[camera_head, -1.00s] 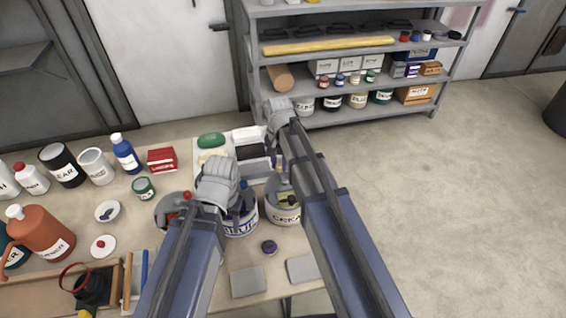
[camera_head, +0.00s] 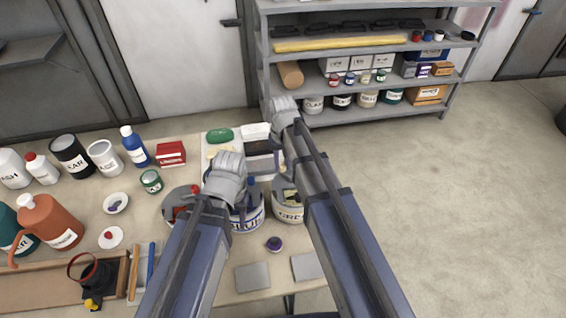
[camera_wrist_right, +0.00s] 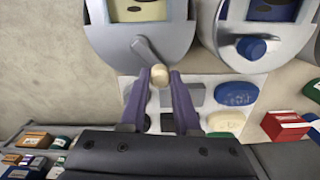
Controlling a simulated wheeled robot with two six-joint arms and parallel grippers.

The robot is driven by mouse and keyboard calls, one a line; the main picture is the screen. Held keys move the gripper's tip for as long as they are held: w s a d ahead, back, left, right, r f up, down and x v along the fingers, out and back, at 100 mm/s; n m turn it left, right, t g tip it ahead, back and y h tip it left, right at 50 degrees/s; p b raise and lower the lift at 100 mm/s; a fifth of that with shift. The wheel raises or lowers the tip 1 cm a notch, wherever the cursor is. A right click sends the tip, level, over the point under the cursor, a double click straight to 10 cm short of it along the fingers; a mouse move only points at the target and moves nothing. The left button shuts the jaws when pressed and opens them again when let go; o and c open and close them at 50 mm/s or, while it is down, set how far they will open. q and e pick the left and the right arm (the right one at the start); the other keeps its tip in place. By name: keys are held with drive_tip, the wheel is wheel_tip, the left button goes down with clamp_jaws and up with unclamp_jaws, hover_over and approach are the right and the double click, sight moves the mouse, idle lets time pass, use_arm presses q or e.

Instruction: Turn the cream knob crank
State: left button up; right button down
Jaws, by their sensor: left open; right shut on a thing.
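The cream knob (camera_wrist_right: 160,75) is small and round, on a grey crank arm (camera_wrist_right: 146,52) on the lid of the cream can. In the right wrist view my right gripper (camera_wrist_right: 161,80) is shut on this knob, one purple finger on each side. The cream can (camera_head: 290,213) stands in the head view, partly behind my right arm. There my right gripper (camera_head: 285,112) hides its own fingertips and the knob. My left gripper (camera_head: 226,172) is above the table by the blue can (camera_head: 248,218); its fingers are mostly hidden, and it is open.
A blue knob (camera_wrist_right: 251,47) sits on the neighbouring can's crank. A can with red on top (camera_head: 178,208) stands left of the blue can. A green oval (camera_head: 220,135) and a red box (camera_head: 171,153) lie behind. Bottles and cans crowd the table's left.

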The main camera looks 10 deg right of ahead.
sight(283, 165)
drive_tip(key=c, duration=0.6)
unclamp_jaws()
drive_tip(key=shift+r, duration=0.1)
wheel_tip(283, 165, up, 8)
drive_tip(key=p, duration=0.8)
drive_tip(key=shift+f, duration=0.2)
